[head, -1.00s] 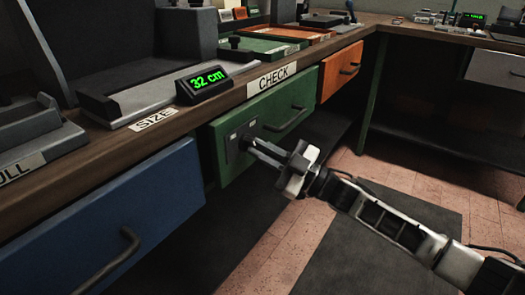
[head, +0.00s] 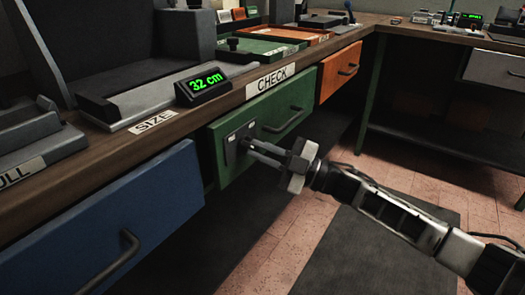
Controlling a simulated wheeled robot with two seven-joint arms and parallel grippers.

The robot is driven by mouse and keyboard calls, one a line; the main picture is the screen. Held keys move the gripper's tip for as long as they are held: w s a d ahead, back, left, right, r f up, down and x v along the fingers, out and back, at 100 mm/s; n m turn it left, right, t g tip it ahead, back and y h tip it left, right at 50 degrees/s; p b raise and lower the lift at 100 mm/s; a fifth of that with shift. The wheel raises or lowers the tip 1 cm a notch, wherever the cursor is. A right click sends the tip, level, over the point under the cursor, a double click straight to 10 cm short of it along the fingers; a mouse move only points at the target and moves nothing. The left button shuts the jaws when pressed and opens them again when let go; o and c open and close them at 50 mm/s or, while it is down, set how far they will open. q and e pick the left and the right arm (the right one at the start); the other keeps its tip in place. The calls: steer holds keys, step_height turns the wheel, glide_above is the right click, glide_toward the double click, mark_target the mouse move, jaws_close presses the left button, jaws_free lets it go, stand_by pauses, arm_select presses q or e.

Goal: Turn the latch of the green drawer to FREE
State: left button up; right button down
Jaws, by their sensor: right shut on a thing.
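The green drawer (head: 279,115) sits under the bench edge, below the CHECK label, and looks closed. Its dark handle (head: 283,121) is on the right part of its front. The latch plate (head: 231,150) is on the left part of the front. My right gripper (head: 250,143) reaches in from the right, its fingers shut on the latch knob at the plate. The fingers hide most of the knob, and I cannot read the plate's markings or the latch's setting. My left gripper is not in view.
A blue drawer (head: 110,215) is at the left and an orange drawer (head: 341,72) is to the right of the green one. The floor in front is open.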

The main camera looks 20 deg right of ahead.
steer(key=c, duration=1.5)
jaws_free()
steer(key=shift+o, duration=0.2)
steer(key=v, duration=1.6)
steer(key=shift+p, duration=0.45)
steer(key=shift+s+a, duration=0.1)
steer(key=shift+a, duration=0.05)
